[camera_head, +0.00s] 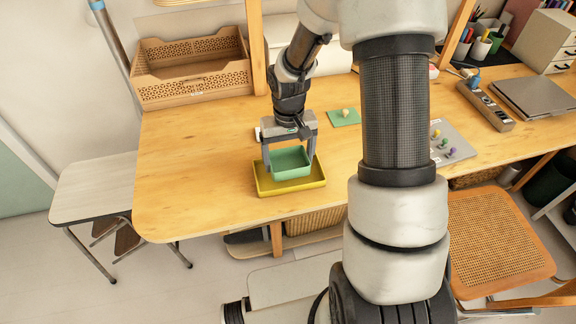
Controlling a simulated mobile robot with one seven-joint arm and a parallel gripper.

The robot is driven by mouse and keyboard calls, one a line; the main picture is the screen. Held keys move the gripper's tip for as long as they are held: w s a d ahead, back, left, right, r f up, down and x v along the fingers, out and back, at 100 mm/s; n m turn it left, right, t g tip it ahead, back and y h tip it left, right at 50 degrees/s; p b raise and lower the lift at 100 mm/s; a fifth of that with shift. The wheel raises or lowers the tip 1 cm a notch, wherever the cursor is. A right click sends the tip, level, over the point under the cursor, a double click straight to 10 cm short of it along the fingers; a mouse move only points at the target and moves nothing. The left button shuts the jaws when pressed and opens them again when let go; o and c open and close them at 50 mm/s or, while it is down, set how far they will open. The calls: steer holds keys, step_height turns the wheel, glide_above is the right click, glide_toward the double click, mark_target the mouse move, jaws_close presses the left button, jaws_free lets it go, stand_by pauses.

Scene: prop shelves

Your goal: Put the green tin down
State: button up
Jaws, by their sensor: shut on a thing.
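The green tin (288,163) is a small open-topped rectangular box. My gripper (289,166) is shut on it, with one finger at its left side and the other at its right side. The tin looks upright. It is over or inside a yellow tray (290,186), whose rim shows around it at the front and sides. I cannot tell whether the tin's underside touches the tray. The yellow tray rests on the wooden table (190,165) near its front edge.
A perforated wooden crate (195,75) stands at the back left. A green mat (344,117) with a small knob-like thing and a grey board (447,145) with several coloured pegs lie to the right. My arm hides part of the table. The left of the table is clear.

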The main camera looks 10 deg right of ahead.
mark_target(289, 167)
steer(key=shift+f, duration=1.4)
steer(key=shift+f+b, duration=0.15)
steer(key=shift+b, duration=0.15)
steer(key=o, duration=1.1)
